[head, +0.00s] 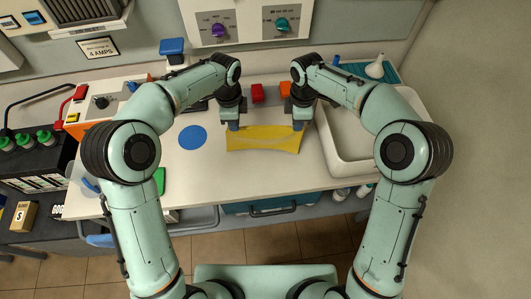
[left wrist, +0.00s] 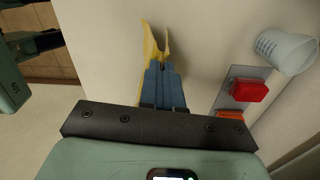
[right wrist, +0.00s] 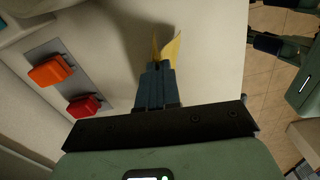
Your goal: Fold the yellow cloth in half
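The yellow cloth (head: 263,138) is a wide, short strip near the middle of the white worktop in the head view. My left gripper (head: 233,125) is at its far left corner and my right gripper (head: 299,124) at its far right corner. In the left wrist view the fingers (left wrist: 163,75) are closed together with the cloth (left wrist: 150,48) bunched between and beyond them. In the right wrist view the fingers (right wrist: 157,72) are likewise closed on the cloth (right wrist: 172,48). Whether the cloth's near part lies doubled is hard to tell.
A red button (head: 257,93) and an orange button (head: 285,90) sit behind the cloth. A blue disc (head: 193,137) lies to its left, a white basin (head: 344,150) to its right. A cup (left wrist: 285,50) shows in the left wrist view. The worktop in front is clear.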

